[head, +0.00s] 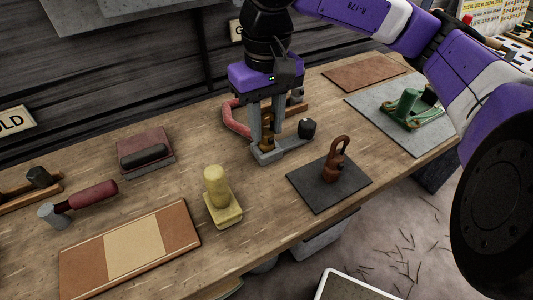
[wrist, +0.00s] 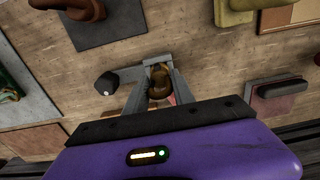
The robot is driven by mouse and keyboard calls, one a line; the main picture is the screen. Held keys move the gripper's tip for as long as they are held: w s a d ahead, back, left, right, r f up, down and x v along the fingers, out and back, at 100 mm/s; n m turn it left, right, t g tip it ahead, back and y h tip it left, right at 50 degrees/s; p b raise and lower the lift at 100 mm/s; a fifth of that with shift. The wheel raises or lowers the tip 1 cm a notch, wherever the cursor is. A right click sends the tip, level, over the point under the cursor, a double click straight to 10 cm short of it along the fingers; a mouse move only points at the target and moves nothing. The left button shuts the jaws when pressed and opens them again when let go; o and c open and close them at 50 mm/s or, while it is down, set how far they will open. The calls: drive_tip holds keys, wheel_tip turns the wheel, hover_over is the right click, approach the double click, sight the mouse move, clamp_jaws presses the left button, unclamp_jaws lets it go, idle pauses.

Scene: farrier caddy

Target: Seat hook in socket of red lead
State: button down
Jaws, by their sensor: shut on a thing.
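My gripper (head: 267,148) points down at the table and is shut on a brass-brown piece, which I take for the hook (wrist: 159,80). The hook's lower end is at a low grey bracket (head: 296,143); I cannot tell whether it sits in it or only touches it. The red lead (head: 232,119) is a thick pinkish-red loop just behind and left of the fingers in the head view. A bit of red shows by the fingers in the wrist view. Its socket is hidden or not clear.
A rust-brown shackle-like piece (head: 333,166) stands on a dark mat (head: 312,196) at front right. A black knob (head: 308,128) is beside the gripper. A yellow block with a knob (head: 218,195) stands front left. A green tool (head: 412,107) lies on a grey mat (head: 371,102).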

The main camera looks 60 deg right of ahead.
idle(0.3)
drive_tip(key=c, duration=1)
unclamp_jaws()
drive_tip(key=shift+f, duration=0.1)
drive_tip(key=shift+r+p, duration=0.3)
drive_tip(key=shift+r, duration=3.65)
drive_tip(key=shift+r+p, duration=1)
drive_tip(key=shift+r, duration=1.2)
